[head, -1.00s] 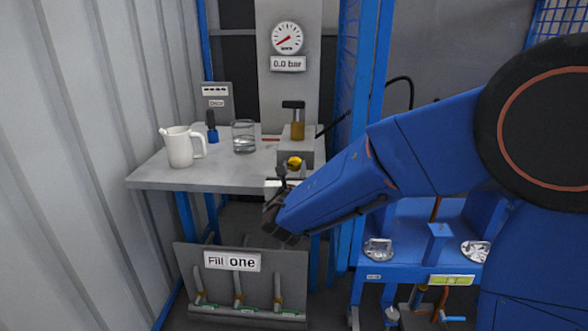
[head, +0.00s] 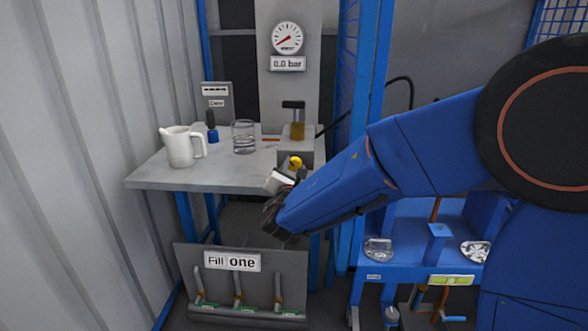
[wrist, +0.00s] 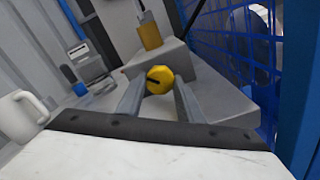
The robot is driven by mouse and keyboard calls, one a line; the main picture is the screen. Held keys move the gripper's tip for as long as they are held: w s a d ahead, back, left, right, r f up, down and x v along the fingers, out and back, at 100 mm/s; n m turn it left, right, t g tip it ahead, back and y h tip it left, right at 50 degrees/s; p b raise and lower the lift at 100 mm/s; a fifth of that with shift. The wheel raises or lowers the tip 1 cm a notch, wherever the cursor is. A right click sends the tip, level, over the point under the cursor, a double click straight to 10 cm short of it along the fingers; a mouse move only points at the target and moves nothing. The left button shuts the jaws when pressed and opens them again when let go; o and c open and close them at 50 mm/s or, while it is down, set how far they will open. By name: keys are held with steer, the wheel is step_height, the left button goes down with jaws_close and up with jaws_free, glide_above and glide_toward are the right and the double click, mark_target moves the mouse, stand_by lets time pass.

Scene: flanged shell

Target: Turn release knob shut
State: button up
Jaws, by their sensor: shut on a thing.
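The release knob (head: 296,161) is a small yellow knob on the front of the grey pump block on the bench. In the wrist view the yellow knob (wrist: 160,79) shows a dark slot mark on its face and sits between my two finger tips. My gripper (head: 288,170) reaches it from the front right and is shut on it. The wrist view shows my gripper (wrist: 158,90) with one finger on each side of the knob. The dial gauge (head: 287,38) stands above, with a 0.0 bar display (head: 288,64) under it.
A white jug (head: 181,148), a glass of water (head: 244,137) and a blue-and-black bottle (head: 212,128) stand on the grey bench (head: 155,176). A pump lever (head: 293,105) rises above the block. Blue mesh (wrist: 225,45) stands close on the right. A "Fill one" rack (head: 232,262) is below.

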stand_by(0.3)
steer(key=o, duration=1.1)
steer(key=shift+c, duration=0.2)
steer(key=shift+s, duration=0.1)
steer(key=s, duration=1.7)
steer(key=shift+s+a, duration=0.15)
steer(key=shift+a, duration=0.1)
